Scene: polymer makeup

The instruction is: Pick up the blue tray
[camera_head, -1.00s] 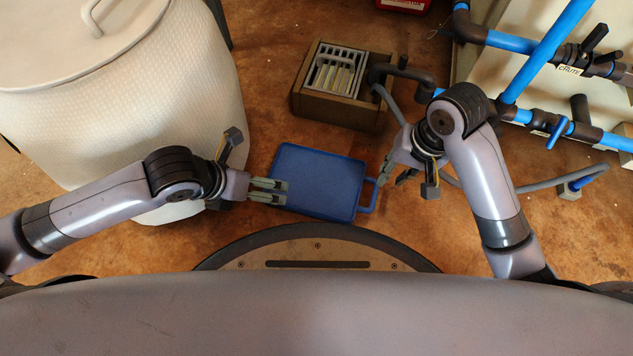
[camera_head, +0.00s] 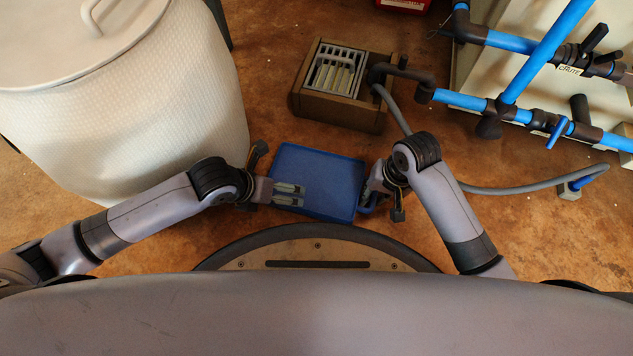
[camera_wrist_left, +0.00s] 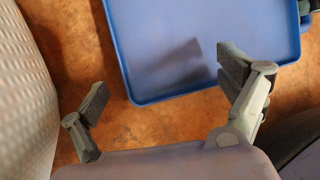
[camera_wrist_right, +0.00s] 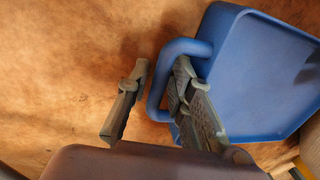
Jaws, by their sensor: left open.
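The blue tray (camera_head: 315,170) lies flat on the brown floor in front of my base, with its handle (camera_wrist_right: 157,85) on its right side. My left gripper (camera_head: 288,194) is open at the tray's left side, its fingers over the lower left part in the head view. The left wrist view shows its fingers wide apart, one overlapping the tray's rim (camera_wrist_left: 175,95). My right gripper (camera_wrist_right: 158,92) is open at the handle, with the handle's bar between its two fingers. In the head view the right fingertips are partly hidden by the wrist.
A large white lidded bin (camera_head: 120,110) stands close to my left arm. A brown box with a grey rack (camera_head: 338,80) sits behind the tray. Blue pipes (camera_head: 540,60) and a grey hose (camera_head: 530,187) lie to the right. My round base edge is just below the tray.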

